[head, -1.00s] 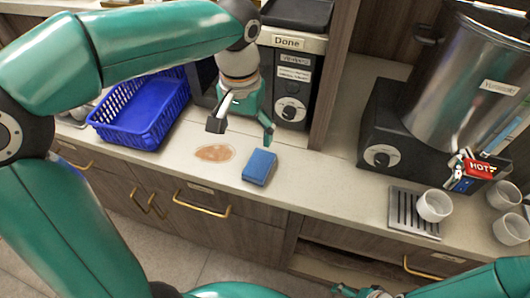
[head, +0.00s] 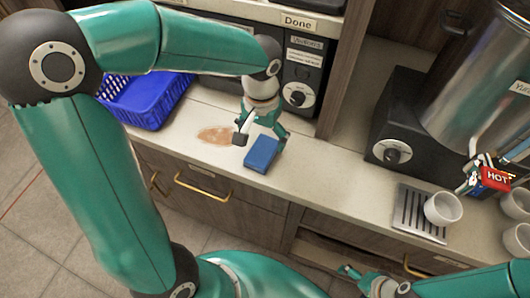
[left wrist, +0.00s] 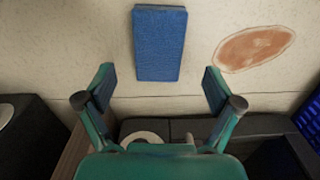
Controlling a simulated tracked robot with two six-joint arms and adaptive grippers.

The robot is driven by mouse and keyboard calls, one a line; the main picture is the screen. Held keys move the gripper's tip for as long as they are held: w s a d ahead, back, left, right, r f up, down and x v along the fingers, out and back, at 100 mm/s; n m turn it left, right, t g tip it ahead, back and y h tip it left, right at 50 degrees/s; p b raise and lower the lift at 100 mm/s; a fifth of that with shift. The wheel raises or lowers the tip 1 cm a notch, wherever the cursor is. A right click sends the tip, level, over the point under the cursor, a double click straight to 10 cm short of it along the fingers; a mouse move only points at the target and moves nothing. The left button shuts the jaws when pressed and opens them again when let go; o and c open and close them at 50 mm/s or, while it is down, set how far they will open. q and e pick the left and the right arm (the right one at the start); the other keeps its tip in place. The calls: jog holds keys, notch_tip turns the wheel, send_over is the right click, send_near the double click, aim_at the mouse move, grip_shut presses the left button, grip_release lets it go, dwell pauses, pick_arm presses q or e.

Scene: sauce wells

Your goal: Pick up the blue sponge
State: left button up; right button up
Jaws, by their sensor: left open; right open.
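The blue sponge (head: 261,154) lies on the pale counter (head: 318,172) near its front edge, just right of a brown stain. My left gripper (head: 260,137) is open and empty, above the counter right behind the sponge. In the left wrist view the sponge (left wrist: 160,43) sits beyond the open fingertips (left wrist: 158,80), roughly centred between them. I cannot tell how high the fingers are above the counter. My right gripper (head: 362,284) is low at the bottom of the head view, in front of the drawers and away from the sponge.
The brown stain (head: 216,135) is left of the sponge. A blue basket (head: 150,103) stands further left. A black machine (head: 305,75) is behind my left gripper. A metal urn (head: 470,95), drip tray (head: 418,214) and white cups (head: 443,209) are to the right. The counter between sponge and tray is clear.

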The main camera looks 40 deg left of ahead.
aim_at(262, 150)
pick_arm(q)
jog(key=shift+s+d+f+p, duration=0.15)
jog(key=shift+f+p, duration=0.15)
jog(key=shift+f, duration=2.45)
jog(key=c, duration=1.2)
